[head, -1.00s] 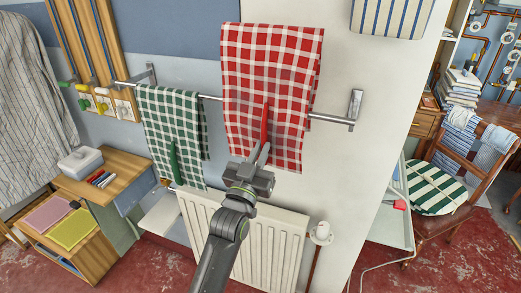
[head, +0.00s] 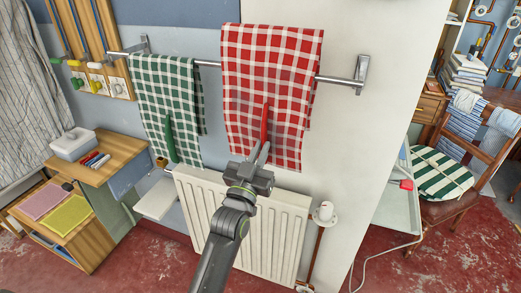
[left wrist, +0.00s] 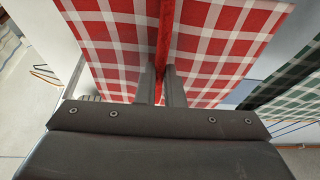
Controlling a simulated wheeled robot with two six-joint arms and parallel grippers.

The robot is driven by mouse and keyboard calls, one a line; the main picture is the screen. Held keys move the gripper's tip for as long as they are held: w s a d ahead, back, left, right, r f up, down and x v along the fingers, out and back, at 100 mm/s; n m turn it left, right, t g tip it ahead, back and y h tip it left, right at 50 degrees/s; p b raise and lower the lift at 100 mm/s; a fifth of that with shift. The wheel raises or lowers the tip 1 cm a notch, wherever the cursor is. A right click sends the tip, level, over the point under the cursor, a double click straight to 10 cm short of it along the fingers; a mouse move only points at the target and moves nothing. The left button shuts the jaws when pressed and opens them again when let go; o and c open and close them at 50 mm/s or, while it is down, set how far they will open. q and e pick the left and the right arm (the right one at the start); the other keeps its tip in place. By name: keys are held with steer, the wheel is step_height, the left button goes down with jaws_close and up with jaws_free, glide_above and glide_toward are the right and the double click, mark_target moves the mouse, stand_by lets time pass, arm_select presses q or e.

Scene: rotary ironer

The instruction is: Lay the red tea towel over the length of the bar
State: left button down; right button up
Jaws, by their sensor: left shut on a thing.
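The red and white checked tea towel (head: 268,70) hangs spread from its top edge in the head view. It covers the middle of the metal bar (head: 338,80), and its top edge shows above the bar's line. Whether it touches the bar is hidden. My left gripper (head: 262,152) is shut on a red fold at the towel's lower middle. The left wrist view shows the towel (left wrist: 215,45) pinched upright between the fingers (left wrist: 162,88). My right gripper is not in view.
A green checked towel (head: 168,100) hangs on the bar to the left, close beside the red one. A white radiator (head: 270,235) stands below. The bar's right bracket (head: 361,72) is on the wall. A wooden shelf unit (head: 110,165) stands at left.

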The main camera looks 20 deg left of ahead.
arm_select(q)
step_height(320, 180, down, 8)
steer(key=b, duration=0.7)
steer(key=shift+f+b, duration=0.35)
steer(key=shift+f, duration=0.15)
stand_by(0.3)
steer(key=c, duration=1.5)
jaws_free()
